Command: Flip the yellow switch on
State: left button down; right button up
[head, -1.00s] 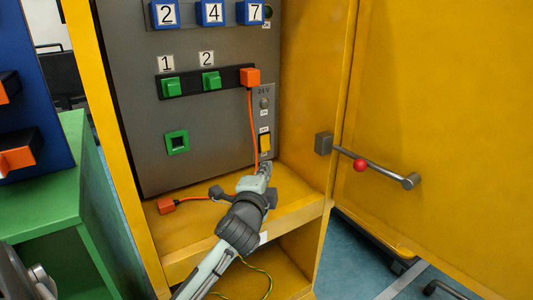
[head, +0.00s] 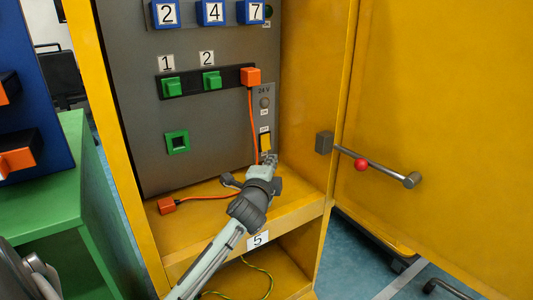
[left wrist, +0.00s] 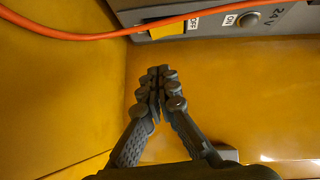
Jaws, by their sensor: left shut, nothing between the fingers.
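The yellow switch (head: 265,142) sits low on the grey 24 V plate (head: 265,103) at the right side of the cabinet's back panel. In the left wrist view the yellow switch (left wrist: 168,29) shows at the top, beside an OFF label. My left gripper (head: 270,158) is just below the switch in the head view and partly covers the plate's lower end. In the left wrist view the left gripper (left wrist: 158,76) has its fingertips together, with nothing between them. There a gap shows between the fingertips and the switch. My right gripper is not in view.
An orange cable (head: 252,120) hangs from the orange plug (head: 250,77), close to the left of the switch. Another orange plug (head: 167,206) lies on the yellow shelf (head: 205,222). The cabinet's right side wall stands close to the gripper. The open yellow door (head: 440,110) is at the right.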

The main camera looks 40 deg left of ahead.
aim_at(268, 148)
pick_arm(q)
jog(key=x, duration=0.3)
jog(key=shift+w+a, duration=0.2)
jog(key=shift+w, duration=0.15)
jog(key=shift+w+a+f, duration=0.1)
jog(key=shift+w+a, duration=0.1)
jog(key=shift+a, duration=0.35)
jog(key=shift+w+a+f, duration=0.1)
jog(key=shift+w+a, duration=0.05)
jog(key=shift+a, duration=0.45)
jog(key=shift+w+a, duration=0.2)
jog(key=shift+a, duration=0.3)
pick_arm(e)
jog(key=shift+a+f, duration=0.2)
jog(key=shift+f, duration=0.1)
pick_arm(q)
jog(key=shift+a+f, duration=0.1)
jog(key=shift+f, duration=0.05)
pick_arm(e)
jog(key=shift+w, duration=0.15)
